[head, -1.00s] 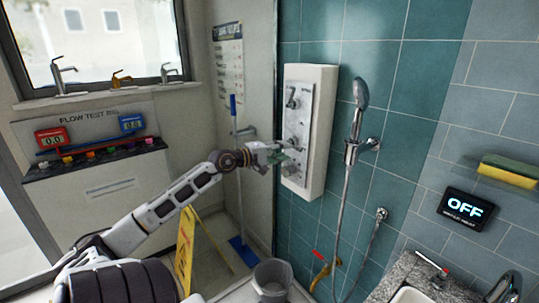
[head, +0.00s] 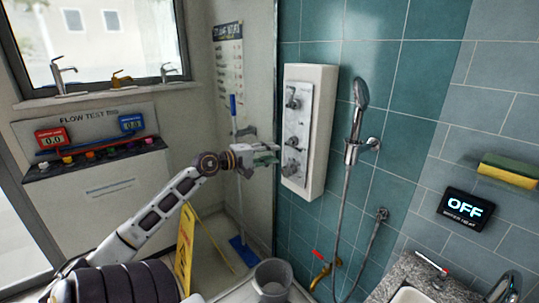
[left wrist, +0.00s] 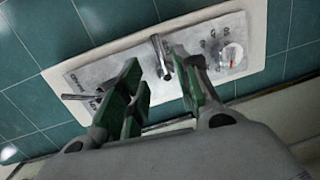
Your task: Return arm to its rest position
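My left arm reaches in from the left in the head view, with its left gripper (head: 276,157) just left of the white shower control panel (head: 325,130). The gripper is open in the left wrist view (left wrist: 160,78), with a clear gap between its green-padded fingers. The panel's grey plate (left wrist: 225,45) lies beyond the fingers, with a metal lever (left wrist: 160,55) showing through the gap. I see nothing held. The panel's levers (head: 292,98) and lower knob (head: 291,168) show in the head view. My right gripper is out of view.
A hand shower (head: 361,93) hangs right of the panel. The flow test bench (head: 95,165) stands at left. A wall display (head: 464,208) reads OFF.

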